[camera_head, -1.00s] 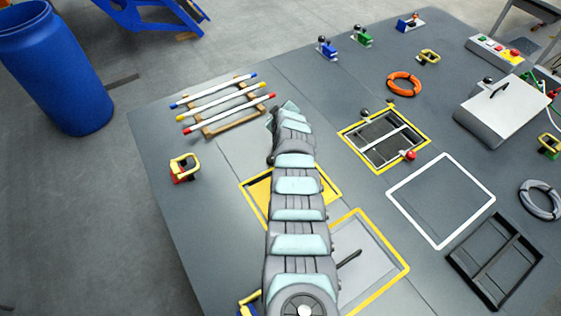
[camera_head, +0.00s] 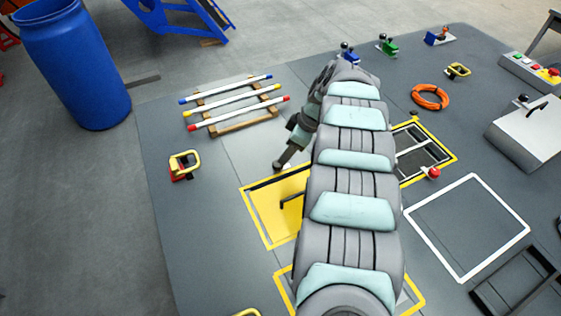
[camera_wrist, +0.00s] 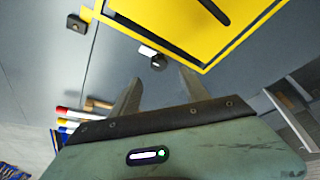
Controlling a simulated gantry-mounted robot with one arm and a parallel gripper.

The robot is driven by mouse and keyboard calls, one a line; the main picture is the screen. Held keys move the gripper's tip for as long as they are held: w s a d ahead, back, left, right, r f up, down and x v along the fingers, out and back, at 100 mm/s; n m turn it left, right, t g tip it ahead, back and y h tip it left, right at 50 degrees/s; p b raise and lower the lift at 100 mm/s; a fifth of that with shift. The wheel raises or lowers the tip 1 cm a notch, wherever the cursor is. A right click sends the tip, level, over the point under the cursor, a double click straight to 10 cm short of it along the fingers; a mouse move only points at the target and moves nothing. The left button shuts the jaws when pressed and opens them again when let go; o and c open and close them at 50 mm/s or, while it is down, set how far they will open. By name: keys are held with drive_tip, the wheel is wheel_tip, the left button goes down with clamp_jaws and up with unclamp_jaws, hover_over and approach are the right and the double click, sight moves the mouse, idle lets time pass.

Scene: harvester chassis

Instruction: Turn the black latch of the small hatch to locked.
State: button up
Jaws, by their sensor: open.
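The small yellow hatch (camera_head: 268,214) lies in the deck left of my arm, with a dark bar handle on it. It fills the top of the wrist view (camera_wrist: 170,22). A black latch (camera_wrist: 158,63) with a white mark beside it sits just outside the hatch's edge. My gripper (camera_wrist: 160,78) is open, its two fingers apart and pointing toward the latch, one to each side in the picture. I cannot tell how far above it they are. In the head view my gripper (camera_head: 281,165) is at the hatch's far edge and hides the latch.
Several coloured-ended rods on a wooden rack (camera_head: 240,105) lie beyond the hatch. A yellow-handled clamp (camera_head: 184,165) stands to the left. A yellow-framed grate (camera_head: 420,150) is right of my arm. A dark block (camera_wrist: 76,24) sits on the deck in the wrist view.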

drive_tip(key=b+x, duration=0.1)
drive_tip(key=x, duration=0.6)
drive_tip(key=shift+a+f, duration=0.1)
drive_tip(key=shift+f, duration=0.15)
clamp_jaws()
idle(0.3)
